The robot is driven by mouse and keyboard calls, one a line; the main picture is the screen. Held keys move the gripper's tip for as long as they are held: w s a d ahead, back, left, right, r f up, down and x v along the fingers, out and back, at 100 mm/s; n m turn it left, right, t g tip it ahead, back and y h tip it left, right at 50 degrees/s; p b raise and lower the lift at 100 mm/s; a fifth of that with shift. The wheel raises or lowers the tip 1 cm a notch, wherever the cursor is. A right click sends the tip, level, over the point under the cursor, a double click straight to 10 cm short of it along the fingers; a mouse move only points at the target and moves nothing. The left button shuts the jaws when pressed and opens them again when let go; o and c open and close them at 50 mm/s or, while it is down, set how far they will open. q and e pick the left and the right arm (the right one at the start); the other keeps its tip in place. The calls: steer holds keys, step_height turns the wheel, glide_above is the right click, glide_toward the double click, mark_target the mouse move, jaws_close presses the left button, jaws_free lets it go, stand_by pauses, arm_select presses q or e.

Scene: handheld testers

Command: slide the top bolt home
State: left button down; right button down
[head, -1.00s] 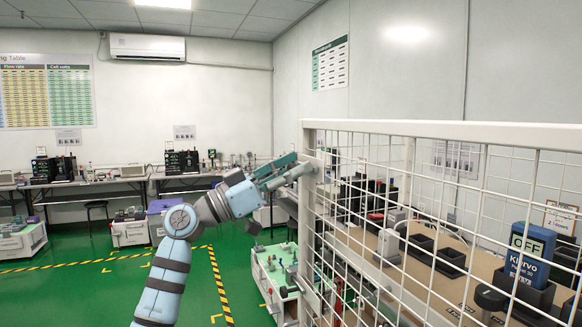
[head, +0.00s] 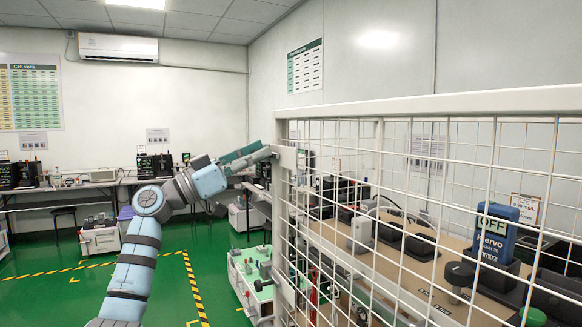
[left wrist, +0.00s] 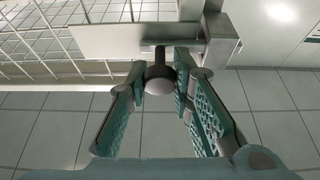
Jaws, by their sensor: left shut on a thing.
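The top bolt's dark rounded knob (left wrist: 160,78) shows in the left wrist view, on a short stem below a pale flat plate (left wrist: 110,42). My left gripper (head: 270,152) is at the top corner of the white mesh panel (head: 430,106) in the head view. Its teal fingers are on either side of the knob and shut on it. In the head view the fingers and post hide the knob and bolt. How far the bolt is slid cannot be told. My right gripper is not in view.
Behind the mesh, a bench (head: 405,272) carries a blue tester (head: 494,238) marked OFF and dark holders. A low cabinet (head: 252,285) stands left of the panel's post. Open green floor (head: 60,295) lies to the left.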

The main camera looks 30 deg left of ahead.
arm_select(q)
steer(key=shift+a+r, duration=0.1)
steer(key=c, duration=1.7)
jaws_free()
steer(key=o, duration=0.3)
steer(key=shift+a, duration=0.1)
steer(key=shift+w+a, duration=0.1)
steer(key=shift+f, duration=0.2)
steer(key=v, duration=1.1)
steer(key=shift+s+y, duration=0.3)
steer(key=shift+s, duration=0.05)
steer(key=shift+a, duration=0.25)
